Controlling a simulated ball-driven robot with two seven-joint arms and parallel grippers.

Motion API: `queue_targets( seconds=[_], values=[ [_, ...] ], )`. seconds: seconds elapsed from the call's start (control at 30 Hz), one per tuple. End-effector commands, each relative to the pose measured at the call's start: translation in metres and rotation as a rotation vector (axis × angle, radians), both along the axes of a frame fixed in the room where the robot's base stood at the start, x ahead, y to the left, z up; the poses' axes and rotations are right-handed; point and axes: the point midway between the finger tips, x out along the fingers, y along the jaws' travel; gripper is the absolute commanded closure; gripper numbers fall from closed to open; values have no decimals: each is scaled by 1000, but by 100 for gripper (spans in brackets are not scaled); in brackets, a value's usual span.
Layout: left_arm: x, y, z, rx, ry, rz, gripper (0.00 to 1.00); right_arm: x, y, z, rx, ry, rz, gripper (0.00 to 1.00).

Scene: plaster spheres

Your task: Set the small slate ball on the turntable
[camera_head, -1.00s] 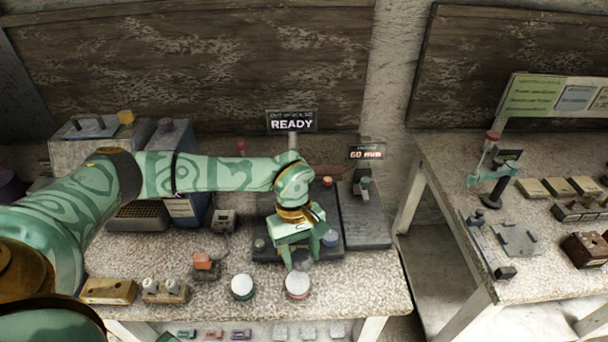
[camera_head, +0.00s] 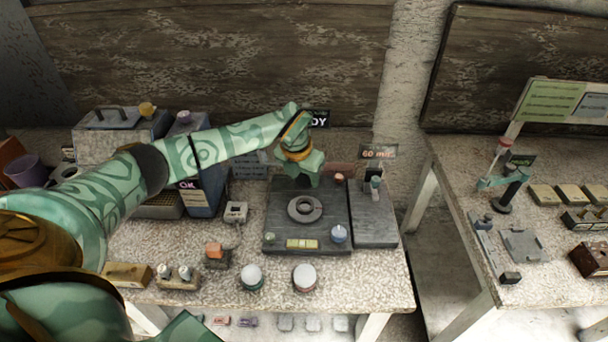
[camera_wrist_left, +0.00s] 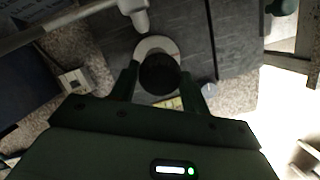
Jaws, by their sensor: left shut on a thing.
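My left gripper (camera_head: 306,182) is shut on the small slate ball (camera_wrist_left: 159,74), a dark round thing between its fingers in the wrist view. The ball is hidden or too dark to make out in the head view. A round grey ring (camera_head: 305,209), which looks like the turntable, lies on a dark slab. In the left wrist view the pale ring (camera_wrist_left: 150,46) shows beyond the ball and is partly covered by it. In the head view the gripper shows just behind the ring; the ball's height above it is unclear. My right gripper is not in view.
Two white-topped round things (camera_head: 251,274) (camera_head: 304,276) stand in front. A sign post (camera_head: 376,170) stands right of the gripper. A second table is at right.

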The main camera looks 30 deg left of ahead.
Motion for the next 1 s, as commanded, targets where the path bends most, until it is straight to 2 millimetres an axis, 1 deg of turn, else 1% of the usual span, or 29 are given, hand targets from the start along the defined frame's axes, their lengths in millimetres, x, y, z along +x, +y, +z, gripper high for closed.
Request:
queue_targets(
  seconds=[0.17,0.27,0.3,0.7,0.83,1.0],
  values=[
    [0,0,1,0,-2,-3,82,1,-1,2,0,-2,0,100],
    [0,0,3,-2,-10,-5,82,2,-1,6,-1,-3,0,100],
    [0,0,-3,-2,-8,-5,82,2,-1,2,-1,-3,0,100],
    [0,-1,-48,-3,-7,-5,82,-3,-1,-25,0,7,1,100],
    [0,-1,-55,-2,-8,-6,82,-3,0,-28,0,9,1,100],
    [0,-1,-55,-2,-9,-6,82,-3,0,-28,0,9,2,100]
  ],
)
